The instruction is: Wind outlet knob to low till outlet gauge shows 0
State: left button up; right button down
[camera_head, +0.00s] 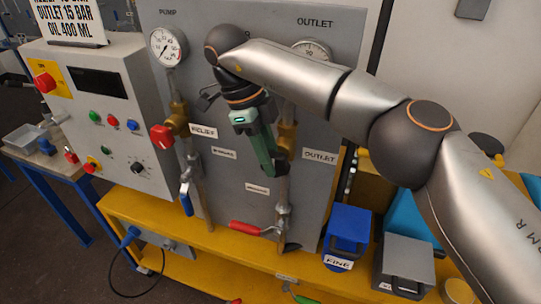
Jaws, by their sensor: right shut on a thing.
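My right arm reaches in from the right across the grey panel (235,60). Its gripper (273,166) is at the brass valve (287,136) on the outlet pipe, shut on the outlet knob, which the fingers hide. The outlet gauge (313,48) sits above, at the top of the panel. My arm covers its lower part, and I cannot read its needle. The "OUTLET" label (320,156) is to the right of the valve. My left gripper is not in view.
The pump gauge (168,46) and red relief knob (161,136) are to the left. A red lever (245,228) and a blue lever (186,200) stick out below. A control box (110,120) stands far left. Blue (347,232) and grey (405,262) bins stand lower right.

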dwell(0.3)
jog(key=c, duration=0.9)
grip_release()
jog(key=shift+c, duration=0.2)
